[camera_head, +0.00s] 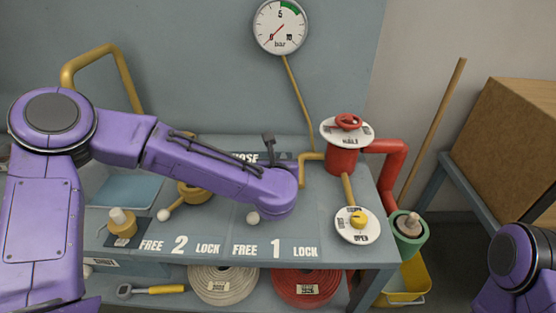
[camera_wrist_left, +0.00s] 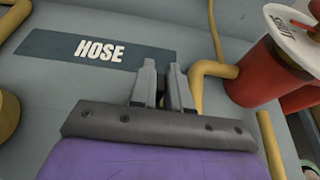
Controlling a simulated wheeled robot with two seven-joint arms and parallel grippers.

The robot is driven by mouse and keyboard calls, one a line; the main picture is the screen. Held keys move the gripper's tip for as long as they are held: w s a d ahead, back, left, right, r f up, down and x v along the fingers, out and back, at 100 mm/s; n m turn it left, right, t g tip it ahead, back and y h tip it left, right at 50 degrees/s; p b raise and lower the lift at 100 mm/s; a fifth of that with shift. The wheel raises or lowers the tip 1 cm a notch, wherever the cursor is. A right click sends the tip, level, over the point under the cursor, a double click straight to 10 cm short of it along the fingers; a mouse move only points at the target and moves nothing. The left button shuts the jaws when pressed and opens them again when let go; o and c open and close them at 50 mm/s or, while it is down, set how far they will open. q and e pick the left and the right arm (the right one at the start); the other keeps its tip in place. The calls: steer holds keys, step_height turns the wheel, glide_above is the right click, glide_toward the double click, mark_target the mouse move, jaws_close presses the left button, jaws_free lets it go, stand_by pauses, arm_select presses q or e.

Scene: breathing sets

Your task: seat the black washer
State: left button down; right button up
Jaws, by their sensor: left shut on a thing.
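My left gripper (camera_wrist_left: 162,72) shows in the left wrist view with its two grey fingers close together. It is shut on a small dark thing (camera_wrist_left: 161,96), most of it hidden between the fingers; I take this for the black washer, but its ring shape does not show. The fingers lie over the bench between the HOSE label (camera_wrist_left: 100,50) and a bent yellow pipe (camera_wrist_left: 199,82). In the head view my left wrist hides most of the fingers. No other black washer is clearly seen. My right gripper is out of view.
A white OPEN disc (camera_head: 345,231) with a yellow knob is nearer. A white-knobbed lever (camera_head: 253,218) sits close below my wrist. A gauge (camera_head: 281,27) hangs on the wall.

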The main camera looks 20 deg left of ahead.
arm_select(q)
steer(key=shift+f+b, duration=0.5)
steer(key=shift+f, duration=0.1)
steer(key=c, duration=1)
jaws_free()
steer(key=b+v, duration=0.1)
steer(key=v, duration=0.9)
steer(key=shift+s+d+r, duration=0.1)
steer(key=shift+s, duration=0.2)
